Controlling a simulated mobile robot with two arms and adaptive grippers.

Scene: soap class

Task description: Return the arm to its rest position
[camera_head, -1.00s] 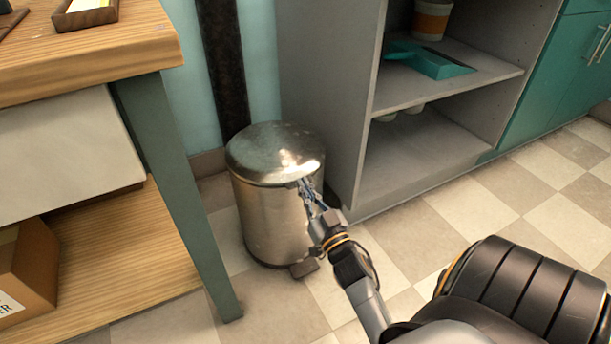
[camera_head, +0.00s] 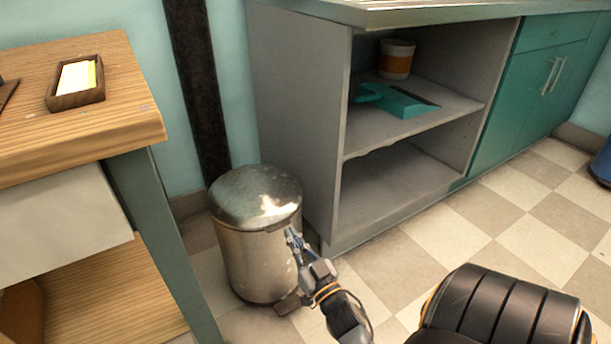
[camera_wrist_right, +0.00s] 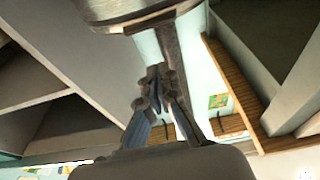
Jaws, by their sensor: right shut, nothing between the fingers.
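My right arm comes in from the lower right in the head view. Its gripper (camera_head: 293,241) is shut and empty, in front of the right side of a metal pedal bin (camera_head: 255,265) with a closed domed lid. Whether it touches the bin cannot be told. In the right wrist view the shut fingers (camera_wrist_right: 158,80) point up the picture, and a rounded metal edge, apparently the bin (camera_wrist_right: 125,10), shows at the top. My left gripper is not in view.
A wooden table (camera_head: 120,100) with a small tray (camera_head: 75,88) stands at left. A grey shelf unit (camera_head: 300,120) holds a teal dustpan (camera_head: 400,100) and a cup (camera_head: 397,58). A blue object (camera_head: 602,163) is at the right edge.

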